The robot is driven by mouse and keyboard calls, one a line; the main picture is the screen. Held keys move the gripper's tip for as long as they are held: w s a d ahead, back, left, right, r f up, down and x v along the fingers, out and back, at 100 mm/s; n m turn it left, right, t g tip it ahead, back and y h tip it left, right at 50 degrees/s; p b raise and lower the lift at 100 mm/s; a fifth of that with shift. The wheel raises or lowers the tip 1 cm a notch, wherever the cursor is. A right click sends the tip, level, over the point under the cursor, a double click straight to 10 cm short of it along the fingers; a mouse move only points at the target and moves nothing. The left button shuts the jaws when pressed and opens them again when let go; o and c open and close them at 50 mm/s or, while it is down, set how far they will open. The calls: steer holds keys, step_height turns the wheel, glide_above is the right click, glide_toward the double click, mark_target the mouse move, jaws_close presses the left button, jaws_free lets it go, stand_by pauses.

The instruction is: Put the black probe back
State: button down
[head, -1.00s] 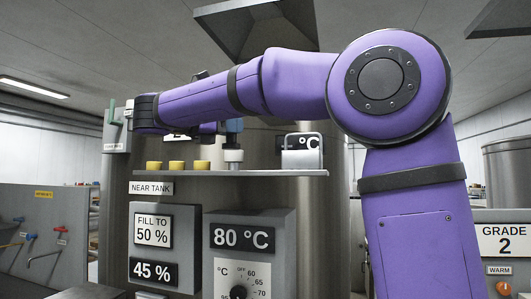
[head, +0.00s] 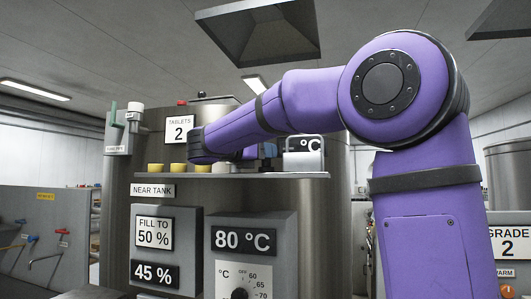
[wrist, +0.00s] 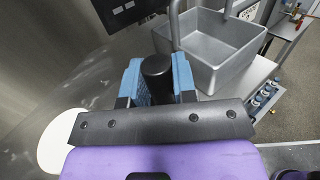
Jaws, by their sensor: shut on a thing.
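In the wrist view my gripper (wrist: 157,78) has its two blue fingers shut on the black probe (wrist: 157,68), whose dark round end shows between them. The rest of the probe is hidden. In the head view my purple forearm crosses in front of the shelf and hides most of the gripper. A small blue part of the gripper (head: 270,150) shows just left of the grey °C meter (head: 303,160) on the shelf's right end. I cannot tell whether the probe touches anything.
Control boxes (head: 166,245) hang below.

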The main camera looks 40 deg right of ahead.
steer(key=shift+f, duration=0.15)
steer(key=c, duration=0.9)
jaws_free()
steer(key=shift+a, duration=0.2)
steer(key=a, duration=1.1)
steer(key=shift+s+a, duration=0.2)
steer(key=shift+a, duration=0.1)
steer(key=shift+r, duration=0.2)
